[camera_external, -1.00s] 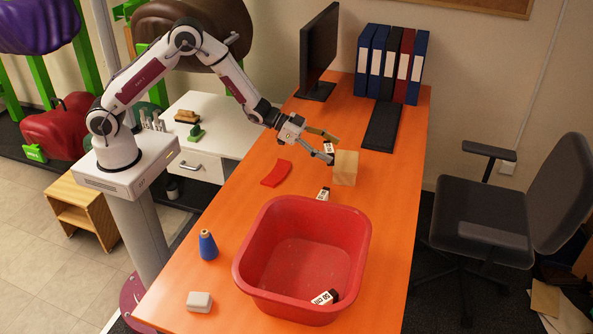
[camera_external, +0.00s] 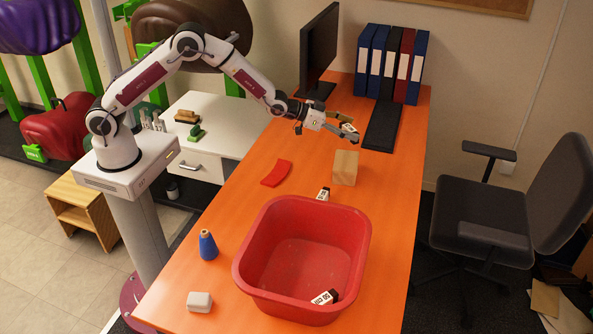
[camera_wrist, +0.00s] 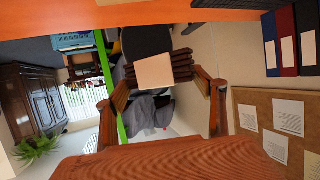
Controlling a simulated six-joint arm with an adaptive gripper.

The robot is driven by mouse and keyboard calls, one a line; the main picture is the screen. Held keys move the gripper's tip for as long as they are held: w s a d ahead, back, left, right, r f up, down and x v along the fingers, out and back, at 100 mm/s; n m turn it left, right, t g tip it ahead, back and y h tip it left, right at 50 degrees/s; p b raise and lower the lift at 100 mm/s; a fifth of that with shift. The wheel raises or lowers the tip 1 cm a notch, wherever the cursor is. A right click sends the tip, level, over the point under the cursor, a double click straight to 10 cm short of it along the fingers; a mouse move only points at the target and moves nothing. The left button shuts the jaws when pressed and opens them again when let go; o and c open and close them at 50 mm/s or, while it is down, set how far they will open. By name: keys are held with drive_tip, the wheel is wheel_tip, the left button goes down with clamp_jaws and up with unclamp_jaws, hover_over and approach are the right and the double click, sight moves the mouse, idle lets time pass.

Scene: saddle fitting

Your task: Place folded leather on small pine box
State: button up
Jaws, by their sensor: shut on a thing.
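The small pine box (camera_external: 345,168) is a pale wooden block standing on the orange table, short of the black keyboard. My gripper (camera_external: 346,129) is shut on a small dark piece with a white, black-marked face, which I take as the folded leather (camera_external: 347,128). The gripper is above the box in the external view, with a gap between. In the wrist view my fingers (camera_wrist: 162,85) close on a dark brown layered piece with a pale tan face (camera_wrist: 155,70). The fingers partly hide the piece.
A red flat piece (camera_external: 277,173) lies left of the box. Monitor (camera_external: 319,50), keyboard (camera_external: 382,127) and binders (camera_external: 392,62) are behind.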

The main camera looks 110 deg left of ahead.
idle(0.3)
hover_over(346, 160)
drive_tip(key=shift+f, duration=3.1)
drive_tip(key=shift+f, duration=1.85)
drive_tip(key=shift+f, duration=0.15)
drive_tip(key=o, duration=1.2)
drive_tip(key=shift+d, duration=0.1)
